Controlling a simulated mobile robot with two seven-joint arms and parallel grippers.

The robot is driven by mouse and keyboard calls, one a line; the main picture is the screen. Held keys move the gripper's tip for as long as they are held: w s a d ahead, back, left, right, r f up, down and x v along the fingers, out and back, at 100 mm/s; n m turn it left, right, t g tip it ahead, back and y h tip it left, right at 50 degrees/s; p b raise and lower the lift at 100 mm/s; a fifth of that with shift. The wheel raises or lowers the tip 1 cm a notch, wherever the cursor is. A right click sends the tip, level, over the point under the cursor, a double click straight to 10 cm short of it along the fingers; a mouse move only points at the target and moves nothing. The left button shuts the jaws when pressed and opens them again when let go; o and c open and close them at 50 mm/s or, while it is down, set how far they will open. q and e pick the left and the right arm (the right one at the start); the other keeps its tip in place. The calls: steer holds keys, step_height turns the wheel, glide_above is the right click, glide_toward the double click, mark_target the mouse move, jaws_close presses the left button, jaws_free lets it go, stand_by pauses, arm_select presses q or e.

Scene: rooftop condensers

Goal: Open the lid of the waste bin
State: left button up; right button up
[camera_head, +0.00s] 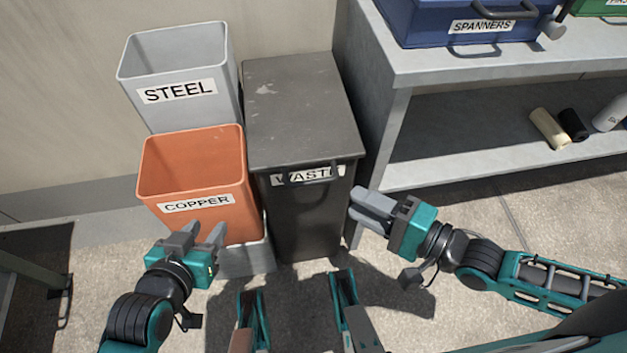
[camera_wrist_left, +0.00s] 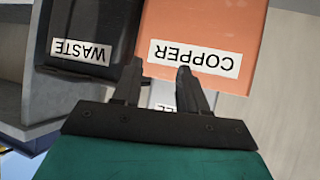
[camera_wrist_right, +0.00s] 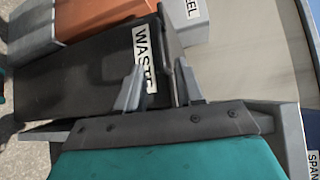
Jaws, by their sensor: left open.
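The dark grey waste bin (camera_head: 310,225) stands beside the orange copper bin, with its flat lid (camera_head: 295,105) closed. A dark bar handle (camera_head: 314,178) sits at the lid's front edge, partly over the WASTE label. My right gripper (camera_head: 358,203) is open and empty at the bin's front right corner, right of and lower than the handle. In the right wrist view the WASTE label (camera_wrist_right: 146,55) shows beyond its fingers (camera_wrist_right: 158,80); I cannot tell whether they touch the bin. My left gripper (camera_head: 207,232) is open and empty in front of the copper bin.
The orange COPPER bin (camera_head: 195,165) and grey STEEL bin (camera_head: 180,62) stand open left of the waste bin. A grey bench (camera_head: 480,65) stands close on its right, with a blue SPANNERS box (camera_head: 440,28) on top. Concrete floor (camera_head: 400,300) is clear in front.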

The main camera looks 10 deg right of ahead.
mark_target(314, 180)
steer(key=b+x, duration=0.2)
steer(key=x, duration=0.8)
steer(key=shift+w+a+b, duration=0.2)
steer(key=shift+b, duration=0.15)
jaws_close()
